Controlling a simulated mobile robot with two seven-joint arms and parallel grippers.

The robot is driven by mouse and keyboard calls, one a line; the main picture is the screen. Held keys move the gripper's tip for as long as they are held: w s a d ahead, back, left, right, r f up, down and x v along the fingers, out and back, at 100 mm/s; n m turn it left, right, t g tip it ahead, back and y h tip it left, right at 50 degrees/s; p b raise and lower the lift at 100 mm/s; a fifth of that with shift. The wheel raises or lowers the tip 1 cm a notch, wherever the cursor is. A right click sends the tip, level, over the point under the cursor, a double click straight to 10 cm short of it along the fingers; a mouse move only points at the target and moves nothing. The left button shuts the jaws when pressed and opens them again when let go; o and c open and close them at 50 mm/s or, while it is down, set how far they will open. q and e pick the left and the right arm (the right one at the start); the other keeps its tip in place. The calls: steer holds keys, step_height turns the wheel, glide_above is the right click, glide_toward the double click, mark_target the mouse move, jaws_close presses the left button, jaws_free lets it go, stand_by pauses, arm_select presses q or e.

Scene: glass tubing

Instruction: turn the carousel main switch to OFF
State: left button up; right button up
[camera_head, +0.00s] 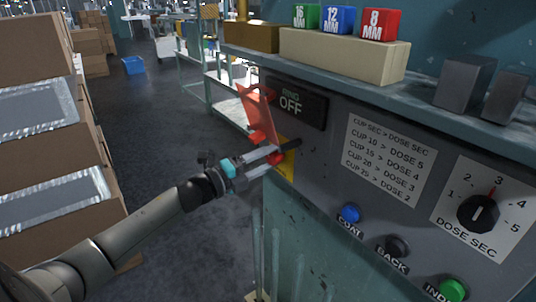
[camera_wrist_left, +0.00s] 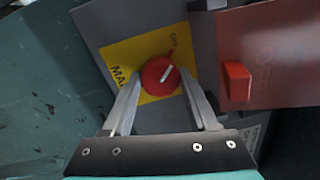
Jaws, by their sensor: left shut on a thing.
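The main switch is a round red knob (camera_wrist_left: 157,78) on a yellow plate (camera_wrist_left: 120,55) in the left wrist view. The plate shows "OFF" above the knob and part of "MAIN" to its left. The knob's white mark slants up and right. My left gripper (camera_head: 276,156) is at the left end of the grey panel in the head view, its fingers shut on the knob. In the left wrist view the gripper (camera_wrist_left: 161,88) has a finger on either side of it. A red cover (camera_head: 257,112) stands swung open beside the switch. My right gripper is out of view.
The grey panel (camera_head: 325,165) carries an "OFF" display (camera_head: 296,102), a dose dial (camera_head: 478,213) and several push buttons. A shelf above holds coloured blocks (camera_head: 338,20). Stacked cartons (camera_head: 50,170) stand at left. The floor between is clear.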

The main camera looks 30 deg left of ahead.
arm_select(q)
steer(key=shift+n, duration=0.3)
steer(key=o, duration=1.4)
steer(key=shift+v, duration=0.85)
steer(key=b+v, duration=0.1)
steer(key=v, duration=1.2)
steer(key=shift+s+b, duration=0.35)
